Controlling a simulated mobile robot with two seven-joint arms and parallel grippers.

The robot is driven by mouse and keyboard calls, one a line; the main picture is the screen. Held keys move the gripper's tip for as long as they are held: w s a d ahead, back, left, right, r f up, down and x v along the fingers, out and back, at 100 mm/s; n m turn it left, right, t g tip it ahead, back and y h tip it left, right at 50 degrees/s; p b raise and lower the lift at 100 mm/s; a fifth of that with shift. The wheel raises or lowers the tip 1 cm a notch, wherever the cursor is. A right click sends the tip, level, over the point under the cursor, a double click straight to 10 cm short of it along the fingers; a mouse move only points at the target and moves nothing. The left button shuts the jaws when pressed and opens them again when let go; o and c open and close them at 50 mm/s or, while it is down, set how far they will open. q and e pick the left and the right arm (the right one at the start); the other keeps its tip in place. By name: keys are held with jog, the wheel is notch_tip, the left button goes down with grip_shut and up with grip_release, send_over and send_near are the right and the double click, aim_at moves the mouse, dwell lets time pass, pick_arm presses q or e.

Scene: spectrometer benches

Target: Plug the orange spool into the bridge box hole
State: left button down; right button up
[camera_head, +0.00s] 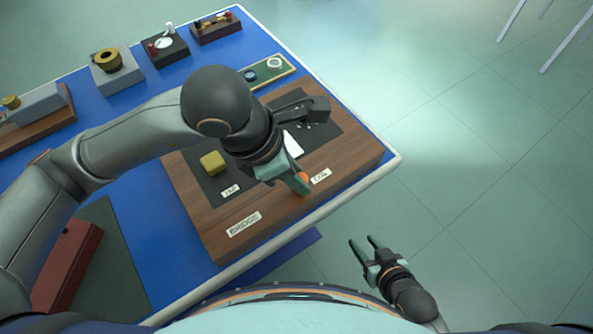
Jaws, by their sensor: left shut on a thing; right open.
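The bridge box (285,216) is a wooden box with a dark top panel and a "BRIDGE" label, on the blue bench. My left gripper (299,184) reaches down over the box's right part, beside a small white label at its front. It is shut on the orange spool (304,176), of which only a small orange patch shows between the fingers. The hole is not visible; my gripper and arm cover part of the panel. I cannot tell whether the spool touches the box. My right gripper (367,246) is open and empty, off the bench's front edge above the floor.
A yellow-olive block (213,163) stands on the panel near the "TAP" label. A green tray (275,70) and several small instruments line the bench's back. A dark red box (66,265) lies at front left.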

pick_arm(q)
jog(key=shift+f+b, duration=0.45)
jog(key=shift+b, duration=0.3)
jog(key=c, duration=0.7)
grip_release()
jog(key=o, duration=0.5)
jog(key=shift+o, duration=0.2)
